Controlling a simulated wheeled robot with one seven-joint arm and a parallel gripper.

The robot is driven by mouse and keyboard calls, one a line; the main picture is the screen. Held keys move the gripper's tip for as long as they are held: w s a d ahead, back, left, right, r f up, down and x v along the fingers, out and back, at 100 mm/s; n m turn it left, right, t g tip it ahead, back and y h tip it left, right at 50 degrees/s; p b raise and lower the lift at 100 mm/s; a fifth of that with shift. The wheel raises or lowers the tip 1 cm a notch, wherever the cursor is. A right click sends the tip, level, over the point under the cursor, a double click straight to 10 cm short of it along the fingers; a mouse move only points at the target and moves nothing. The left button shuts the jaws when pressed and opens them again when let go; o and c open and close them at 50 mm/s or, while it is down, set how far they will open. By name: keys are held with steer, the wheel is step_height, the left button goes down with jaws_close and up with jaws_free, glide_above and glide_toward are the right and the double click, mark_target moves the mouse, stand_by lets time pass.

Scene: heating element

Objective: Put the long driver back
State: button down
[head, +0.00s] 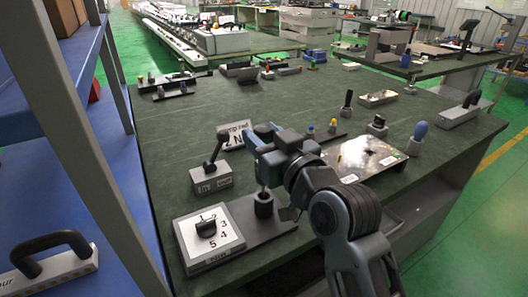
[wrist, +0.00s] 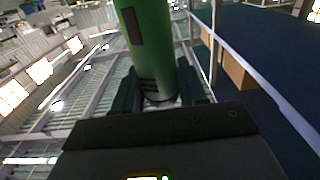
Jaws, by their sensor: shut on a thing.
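My gripper (wrist: 160,95) is shut on a green cylinder in the wrist view, which I take to be the handle of the long driver (wrist: 145,45). In the head view my gripper (head: 262,165) is directly above a black cylindrical holder (head: 263,206) on a dark base plate. A thin piece shows between the gripper and the holder's top; I cannot tell whether it is the driver's shaft or whether it enters the holder. My gripper and wrist hide most of the driver in the head view.
A dial panel (head: 210,240) stands left of the holder. A lever box (head: 211,178) and a lettered sign (head: 237,137) are behind it. A shiny metal plate (head: 365,158), a blue-handled tool (head: 418,134) and a black-handled tool (head: 347,103) are right. The table's left-middle (head: 165,135) is clear.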

steer(key=shift+f, duration=1.8)
steer(key=shift+f, duration=0.2)
steer(key=c, duration=0.6)
jaws_free()
steer(key=shift+f, duration=0.1)
steer(key=shift+r, duration=0.25)
steer(key=b+v, duration=0.1)
steer(key=v, duration=1.1)
steer(key=shift+d+b, duration=0.1)
steer(key=shift+b, duration=0.3)
